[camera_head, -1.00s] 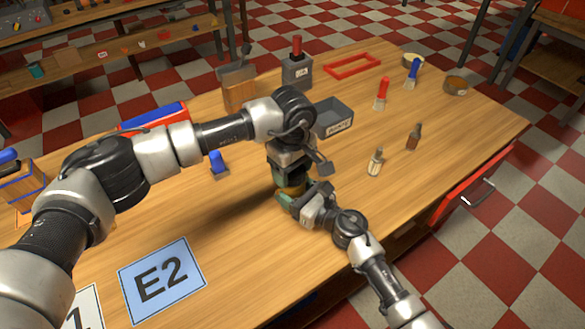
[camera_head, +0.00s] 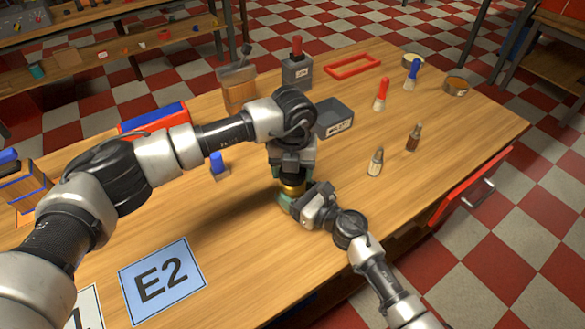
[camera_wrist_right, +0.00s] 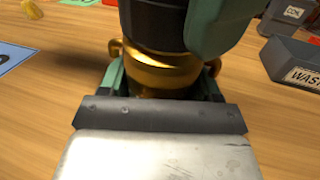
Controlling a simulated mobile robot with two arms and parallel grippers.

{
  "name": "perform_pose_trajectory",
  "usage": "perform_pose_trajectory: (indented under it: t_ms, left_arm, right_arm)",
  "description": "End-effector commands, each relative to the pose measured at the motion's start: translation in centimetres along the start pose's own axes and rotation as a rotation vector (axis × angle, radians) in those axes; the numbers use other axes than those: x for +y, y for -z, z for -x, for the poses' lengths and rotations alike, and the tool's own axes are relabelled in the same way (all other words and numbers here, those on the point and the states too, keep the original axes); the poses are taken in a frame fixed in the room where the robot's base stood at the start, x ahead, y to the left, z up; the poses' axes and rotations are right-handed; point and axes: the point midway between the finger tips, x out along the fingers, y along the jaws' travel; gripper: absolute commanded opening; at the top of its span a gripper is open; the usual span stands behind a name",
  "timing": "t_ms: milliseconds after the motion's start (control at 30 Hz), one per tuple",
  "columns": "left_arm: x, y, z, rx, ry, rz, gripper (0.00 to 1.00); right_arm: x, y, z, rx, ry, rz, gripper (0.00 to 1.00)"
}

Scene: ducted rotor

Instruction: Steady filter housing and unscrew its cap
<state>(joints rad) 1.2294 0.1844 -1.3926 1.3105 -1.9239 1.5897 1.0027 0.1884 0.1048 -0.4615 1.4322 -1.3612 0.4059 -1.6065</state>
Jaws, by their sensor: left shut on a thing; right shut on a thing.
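The brass filter housing (camera_head: 292,188) stands on the wooden table, mostly hidden by my grippers in the head view. In the right wrist view the brass housing (camera_wrist_right: 160,75) is upright between the green fingers of my right gripper (camera_wrist_right: 160,88), which is shut on it low down. The black cap (camera_wrist_right: 155,28) sits on top of the housing. My left gripper (camera_head: 291,172) comes from above and is shut on the cap; one green finger shows beside it in the wrist view. My right gripper (camera_head: 294,202) comes from the front right. I cannot tell any gap under the cap.
A dark grey waste bin (camera_head: 334,116) stands behind the grippers. Two small bottles (camera_head: 376,162) (camera_head: 413,138) stand to the right. A blue-handled brush (camera_head: 219,168) is left of the housing. A red frame (camera_head: 352,66) lies at the back. An E2 card (camera_head: 162,281) lies front left.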

Motion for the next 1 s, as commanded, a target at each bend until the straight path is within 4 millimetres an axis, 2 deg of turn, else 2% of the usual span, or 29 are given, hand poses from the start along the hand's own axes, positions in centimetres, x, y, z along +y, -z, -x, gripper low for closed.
perform_pose_trajectory:
  t_ms: [100, 300, 1000]
  left_arm:
    - [-0.05, 0.01, 0.00, 0.001, 0.002, 0.250, 0.35]
    - [-0.04, -0.01, 0.02, 0.000, 0.001, 0.519, 0.35]
    - [-0.03, -0.03, 0.17, -0.001, 0.001, 0.518, 0.35]
  right_arm:
    - [-0.06, 0.06, 0.03, 0.001, 0.002, 0.000, 0.00]
    - [-0.04, 0.06, 0.03, 0.001, 0.001, 0.000, 0.00]
    - [-0.02, 0.05, 0.02, 0.001, 0.001, 0.001, 0.00]
